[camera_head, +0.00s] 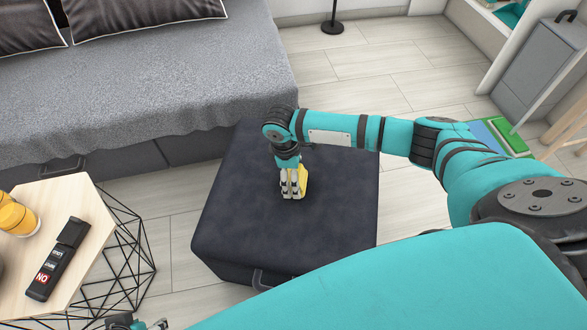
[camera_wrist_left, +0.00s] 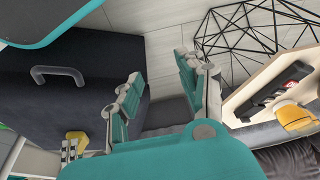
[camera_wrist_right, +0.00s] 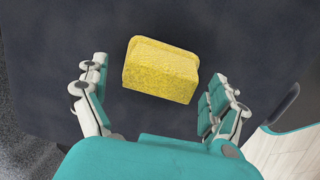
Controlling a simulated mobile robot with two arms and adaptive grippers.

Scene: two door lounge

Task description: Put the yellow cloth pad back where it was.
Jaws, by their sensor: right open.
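The yellow cloth pad (camera_wrist_right: 160,70) lies on the dark ottoman (camera_head: 240,230). In the right wrist view it sits ahead of my right gripper (camera_wrist_right: 152,98), between the lines of its two spread fingers and apart from both. In the head view the pad (camera_head: 302,181) shows partly behind the fingers of my right gripper (camera_head: 292,190), which point down at the ottoman top. My right gripper is open and empty. My left gripper (camera_wrist_left: 165,75) is open, with its fingers apart and nothing between them, beside the ottoman; only a bit of it shows at the bottom of the head view.
A wooden-topped side table (camera_head: 90,255) with a black wire frame stands at left, holding a black device (camera_head: 57,260) and a yellow drink glass (camera_head: 17,217). A grey sofa (camera_head: 150,75) borders the back. A grey cabinet (camera_head: 540,70) stands at right. Most of the ottoman top is bare.

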